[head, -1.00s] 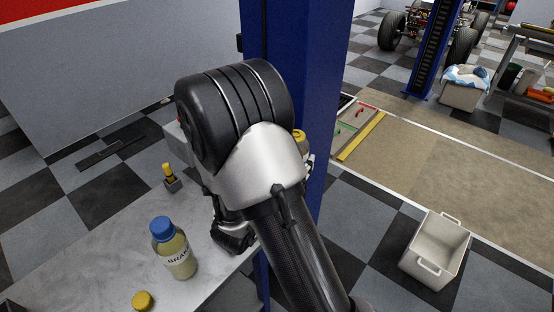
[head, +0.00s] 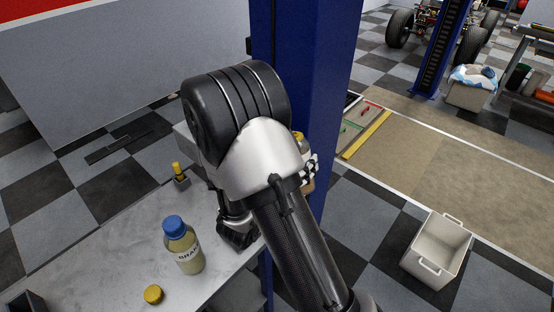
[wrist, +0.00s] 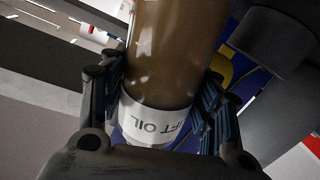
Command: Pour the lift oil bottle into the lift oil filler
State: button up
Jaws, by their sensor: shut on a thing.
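The lift oil bottle (wrist: 175,40), brown with a white "LIFT OIL" label, is between the fingers of my gripper (wrist: 158,92) in the wrist view. My gripper is shut on it; the label reads upside down and the bottle's far end runs out of the picture. In the head view my arm hides most of the gripper, and a little brown shows beside the blue post. A yellow-topped item (head: 298,137) shows there behind my arm, and a yellow part (wrist: 221,68) shows behind the bottle in the wrist view. I cannot tell whether either is the lift oil filler.
A blue-capped brake bottle (head: 184,250), a loose yellow cap (head: 153,294) and a small yellow-topped item (head: 180,175) are on the grey bench (head: 120,245). The blue post (head: 325,80) stands close behind my arm. A white bin (head: 438,250) is on the floor at right.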

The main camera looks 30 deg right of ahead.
jog(key=shift+w+f+n+y+p, duration=0.15)
jog(key=shift+f+n+p, duration=0.05)
jog(key=shift+n+p, duration=0.4)
jog(key=shift+w+f+n+y+p, duration=0.1)
jog(key=shift+f+n+y+p, duration=0.1)
jog(key=shift+n+p, duration=0.35)
jog(key=p, duration=0.1)
jog(key=r+n+p, duration=0.1)
jog(key=p, duration=0.1)
jog(key=shift+w+a+n+g, duration=0.15)
jog(key=shift+w+n+g, duration=0.1)
jog(key=shift+g, duration=0.15)
jog(key=shift+s+f+n+p, duration=0.15)
jog(key=shift+f+n+p, duration=0.2)
jog(key=shift+n, duration=0.25)
jog(key=shift+s+d+f+n+g+p, duration=0.15)
jog(key=shift+s+n+g+p, duration=0.2)
jog(key=shift+n+p, duration=0.4)
jog(key=shift+s+d+f+n+g+p, duration=0.1)
jog(key=shift+s+n+g+p, duration=0.25)
jog(key=shift+n+p, duration=0.35)
jog(key=shift+s+f+n+g+b, duration=0.1)
jog(key=shift+f+n+g+b, duration=0.25)
jog(key=shift+f+n, duration=0.5)
dwell(0.8)
jog(key=shift+r, duration=0.1)
jog(key=shift+r+n+p, duration=0.3)
jog(key=shift+r+p, duration=0.75)
jog(key=shift+p, duration=0.45)
